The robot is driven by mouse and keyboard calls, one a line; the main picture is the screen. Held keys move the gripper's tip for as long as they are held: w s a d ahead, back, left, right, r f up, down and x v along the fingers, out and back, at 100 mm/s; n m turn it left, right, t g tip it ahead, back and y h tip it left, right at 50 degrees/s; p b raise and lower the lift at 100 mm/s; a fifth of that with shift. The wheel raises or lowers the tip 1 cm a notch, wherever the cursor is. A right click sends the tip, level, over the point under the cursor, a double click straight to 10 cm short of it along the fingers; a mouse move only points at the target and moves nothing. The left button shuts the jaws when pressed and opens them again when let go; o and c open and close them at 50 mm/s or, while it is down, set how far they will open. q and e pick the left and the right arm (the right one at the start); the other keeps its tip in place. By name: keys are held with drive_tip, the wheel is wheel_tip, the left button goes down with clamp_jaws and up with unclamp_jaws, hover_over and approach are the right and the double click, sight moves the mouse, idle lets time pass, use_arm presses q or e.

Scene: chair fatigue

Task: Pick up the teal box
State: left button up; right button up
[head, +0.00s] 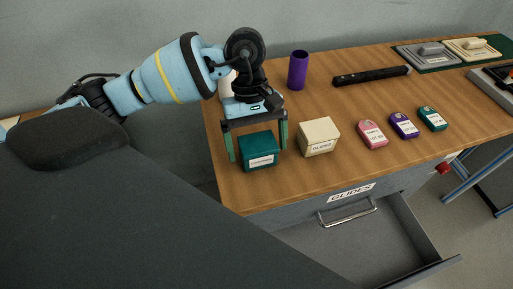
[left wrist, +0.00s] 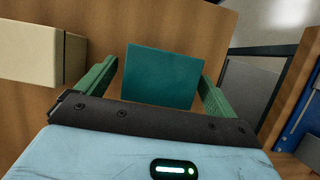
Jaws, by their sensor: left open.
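The teal box (head: 259,149) stands on the wooden table near its front left corner, with a white label on its front. My left gripper (head: 257,155) is open above it, pointing down, with one green finger on each side of the box. In the left wrist view the teal box (left wrist: 162,76) lies between the two green fingers (left wrist: 158,85), with a narrow gap seen at the left finger. I cannot tell whether the right finger touches it. My right gripper is not in view.
A cream box (head: 319,136) stands close to the right of the teal box. Pink (head: 371,134), purple (head: 404,125) and teal (head: 432,118) tags lie farther right. A purple cup (head: 298,70) and black bar (head: 371,75) are behind. An open drawer (head: 370,238) juts out below the front edge.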

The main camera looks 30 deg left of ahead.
sight(258, 142)
use_arm(q)
drive_tip(key=shift+x, duration=0.85)
drive_tip(key=c, duration=1.1)
drive_tip(key=shift+r, duration=5.05)
drive_tip(key=shift+c, duration=0.2)
